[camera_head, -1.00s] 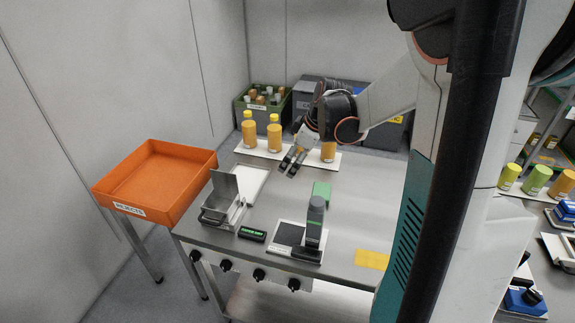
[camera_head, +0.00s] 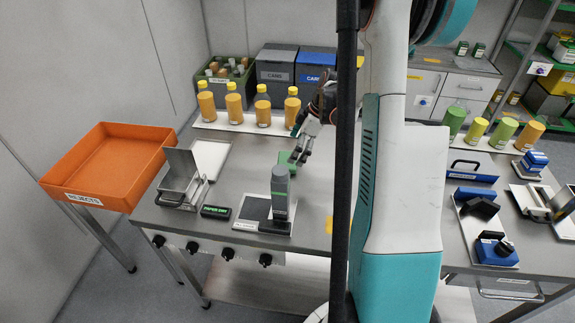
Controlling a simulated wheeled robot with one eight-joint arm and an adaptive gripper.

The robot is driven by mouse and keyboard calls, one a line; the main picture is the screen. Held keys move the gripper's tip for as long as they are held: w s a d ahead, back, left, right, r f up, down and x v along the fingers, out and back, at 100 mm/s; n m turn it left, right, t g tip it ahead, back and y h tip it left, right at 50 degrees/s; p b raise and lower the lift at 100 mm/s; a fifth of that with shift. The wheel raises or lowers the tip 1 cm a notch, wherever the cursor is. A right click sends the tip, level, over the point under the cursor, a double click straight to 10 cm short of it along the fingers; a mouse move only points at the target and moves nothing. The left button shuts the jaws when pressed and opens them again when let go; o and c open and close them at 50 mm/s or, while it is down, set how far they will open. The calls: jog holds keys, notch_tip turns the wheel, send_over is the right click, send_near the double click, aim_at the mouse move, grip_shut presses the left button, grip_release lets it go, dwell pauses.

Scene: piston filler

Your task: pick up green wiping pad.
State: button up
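The green wiping pad (camera_head: 285,158) lies on the steel table, just behind the grey upright device. My gripper (camera_head: 299,154) points down at the pad's right side, with its fingertips at or very near it. The fingers overlap the pad in this view, so I cannot tell whether they touch it. The gap between the fingers is too small to judge, and part of my arm is hidden behind my dark column.
The grey upright device (camera_head: 280,195) stands on a black mat in front of the pad. Several orange bottles (camera_head: 234,105) line the back. A metal box with a raised lid (camera_head: 184,168) and an orange rejects tray (camera_head: 105,150) are at left. A yellow sheet (camera_head: 329,224) is partly hidden.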

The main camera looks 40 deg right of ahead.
jog(key=shift+b+x, duration=1.2)
jog(key=shift+x, duration=1.55)
jog(key=shift+w, duration=0.15)
jog(key=shift+r, duration=0.1)
jog(key=shift+c, duration=0.3)
jog(key=c, duration=1.1)
